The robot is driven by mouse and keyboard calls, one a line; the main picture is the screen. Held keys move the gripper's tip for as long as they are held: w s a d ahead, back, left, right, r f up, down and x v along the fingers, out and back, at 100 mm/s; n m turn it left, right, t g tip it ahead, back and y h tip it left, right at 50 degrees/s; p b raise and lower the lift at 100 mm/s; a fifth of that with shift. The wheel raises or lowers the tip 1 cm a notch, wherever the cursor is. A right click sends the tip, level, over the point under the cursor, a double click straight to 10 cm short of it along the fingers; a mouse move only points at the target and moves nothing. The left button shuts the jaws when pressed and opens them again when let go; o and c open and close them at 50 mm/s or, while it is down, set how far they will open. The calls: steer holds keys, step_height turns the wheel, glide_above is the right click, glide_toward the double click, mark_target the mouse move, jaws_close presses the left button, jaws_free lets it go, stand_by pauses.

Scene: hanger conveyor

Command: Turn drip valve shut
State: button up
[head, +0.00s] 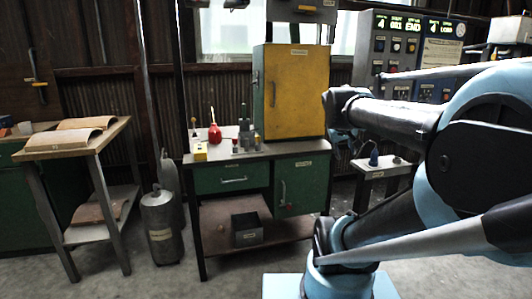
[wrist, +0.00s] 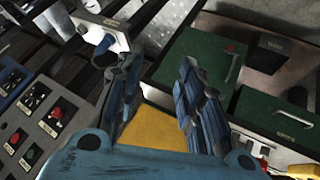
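I cannot make out a part that is clearly the drip valve. My gripper (wrist: 159,64) shows in the wrist view with its two dark blue fingers spread apart and nothing between them. A small bench (wrist: 92,30) with a pale top lies beyond the left finger, which hides part of it. A small blue item (wrist: 106,43) is on it, near that fingertip in the picture; contact cannot be told. In the head view this bench (head: 386,171) stands at the right with a blue cone-like item (head: 374,158) on top, partly behind my arm.
A green workbench (head: 235,179) carries a yellow cabinet (head: 291,95), a red oiler (head: 214,133) and small tools. Control panels (head: 393,45) stand behind my arm. A grey cylinder (head: 162,228) and a wooden table (head: 72,145) are left. The floor in front is clear.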

steer(key=s+a+f+g+y, duration=0.1)
steer(key=s+a+f+g, duration=0.1)
steer(key=s+f, duration=0.5)
steer(key=s+a+f+g+y, duration=0.2)
steer(key=s+a+f, duration=0.3)
steer(key=s+f, duration=0.2)
steer(key=shift+a+f+m, duration=0.2)
steer(key=shift+f+m, duration=0.2)
steer(key=shift+f, duration=0.55)
steer(key=shift+s+a+f+g+y, duration=0.25)
steer(key=shift+s+f, duration=0.2)
steer(key=shift+s, duration=0.1)
steer(key=shift+s+a+f+g+y, duration=0.25)
steer(key=shift+s+f, duration=0.15)
steer(key=shift+s, duration=0.1)
steer(key=c, duration=0.6)
steer(key=shift+s, duration=0.1)
jaws_close()
